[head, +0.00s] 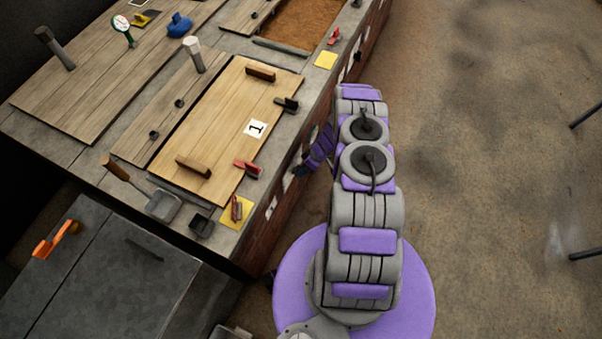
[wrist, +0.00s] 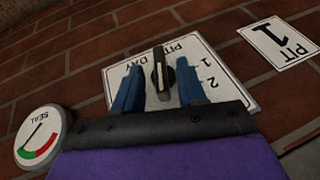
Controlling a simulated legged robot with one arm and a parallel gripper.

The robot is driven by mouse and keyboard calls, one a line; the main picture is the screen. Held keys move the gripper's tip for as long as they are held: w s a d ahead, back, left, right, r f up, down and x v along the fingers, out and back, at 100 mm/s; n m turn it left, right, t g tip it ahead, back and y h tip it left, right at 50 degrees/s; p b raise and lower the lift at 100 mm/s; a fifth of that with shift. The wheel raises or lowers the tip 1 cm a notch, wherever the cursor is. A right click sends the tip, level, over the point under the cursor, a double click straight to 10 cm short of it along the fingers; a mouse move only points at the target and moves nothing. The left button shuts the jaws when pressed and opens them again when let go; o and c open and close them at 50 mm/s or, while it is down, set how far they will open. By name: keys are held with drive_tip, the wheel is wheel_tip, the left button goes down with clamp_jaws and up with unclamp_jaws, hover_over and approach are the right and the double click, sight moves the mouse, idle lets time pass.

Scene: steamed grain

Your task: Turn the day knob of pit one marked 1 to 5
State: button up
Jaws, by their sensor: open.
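My gripper (wrist: 157,66) is open, with one blue finger on each side of the knob. I cannot tell whether the fingers touch it. In the head view, my gripper (head: 303,169) is beside the brick front of the pit with the lid marked 1 (head: 225,130); the knob is hidden there.
A white PIT 1 sign (wrist: 281,39) is right of the dial plate and a round SEAL gauge (wrist: 40,136) is at lower left. On the counter are red clamps (head: 247,168), a scoop (head: 163,205) and a yellow pad (head: 325,60). The floor at right is mostly clear.

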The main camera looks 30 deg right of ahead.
drive_tip(key=shift+x, duration=1.5)
drive_tip(key=shift+w+d, duration=0.1)
drive_tip(key=shift+w, duration=0.05)
clamp_jaws()
